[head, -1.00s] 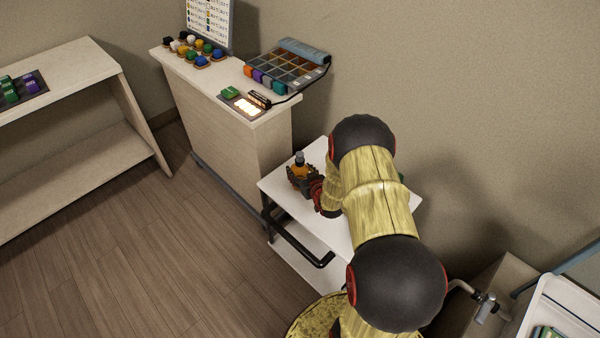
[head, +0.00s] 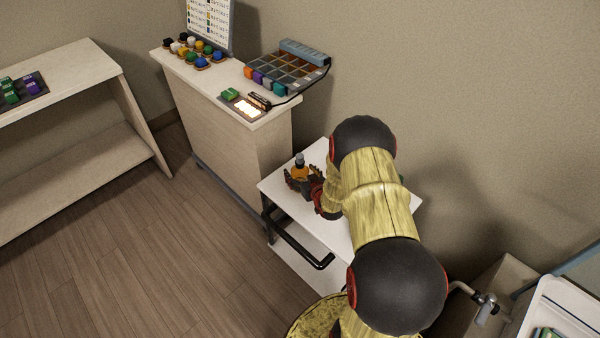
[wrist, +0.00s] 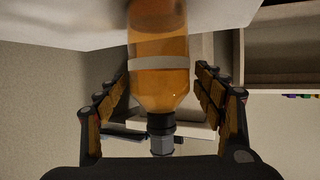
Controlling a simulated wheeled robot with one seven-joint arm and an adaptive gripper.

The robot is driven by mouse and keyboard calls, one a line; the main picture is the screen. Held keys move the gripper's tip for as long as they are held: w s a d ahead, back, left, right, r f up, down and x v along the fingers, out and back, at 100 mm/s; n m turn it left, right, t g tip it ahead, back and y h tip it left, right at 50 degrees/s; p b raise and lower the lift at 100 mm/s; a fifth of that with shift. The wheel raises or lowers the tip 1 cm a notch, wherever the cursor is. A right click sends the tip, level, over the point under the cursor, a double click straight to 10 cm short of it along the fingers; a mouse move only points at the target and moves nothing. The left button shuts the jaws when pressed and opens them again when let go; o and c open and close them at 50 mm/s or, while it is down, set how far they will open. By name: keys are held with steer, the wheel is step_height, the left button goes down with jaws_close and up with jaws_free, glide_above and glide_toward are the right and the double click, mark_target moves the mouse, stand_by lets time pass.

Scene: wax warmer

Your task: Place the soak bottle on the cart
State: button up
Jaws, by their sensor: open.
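The soak bottle (head: 300,172) is amber with a dark cap. It stands upright on the white top of the cart (head: 316,157), near the far left corner. My gripper (head: 302,185) is low over the cart top, with its fingers around the bottle. In the wrist view, which is upside down, the bottle (wrist: 160,78) has a pale band and its base meets the white cart top (wrist: 80,25). The fingers are spread on both sides of it, with gaps showing between them and the glass. My arm hides much of the cart's right side.
A wooden cabinet (head: 240,150) stands behind the cart, with colored jars (head: 203,50), a divided tray (head: 290,68) and a lit panel (head: 247,107) on top. A shelf unit (head: 70,75) is at left. The cart's black handle (head: 300,245) faces the open floor.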

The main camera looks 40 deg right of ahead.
steer(key=p+v, duration=0.3)
steer(key=v, duration=0.8)
steer(key=w+a+r+n+g, duration=0.15)
steer(key=a+r, duration=0.25)
steer(key=r, duration=0.7)
steer(key=w+a+r+g, duration=0.15)
steer(key=a+r, duration=0.25)
steer(key=r, duration=0.6)
steer(key=s+a+r+g+y, duration=0.1)
steer(key=s+a+r, duration=0.3)
steer(key=s+a, duration=0.2)
steer(key=s+a+r+n+g+y, duration=0.1)
steer(key=s+a+r+g, duration=0.1)
steer(key=s+a+r, duration=0.3)
steer(key=s+a+r+g+y, duration=0.1)
steer(key=s+a+r, duration=0.3)
steer(key=s+a, duration=0.3)
steer(key=s, duration=0.5)
steer(key=shift+s+a+r+g+y, duration=0.25)
steer(key=shift+r+g+y, duration=0.05)
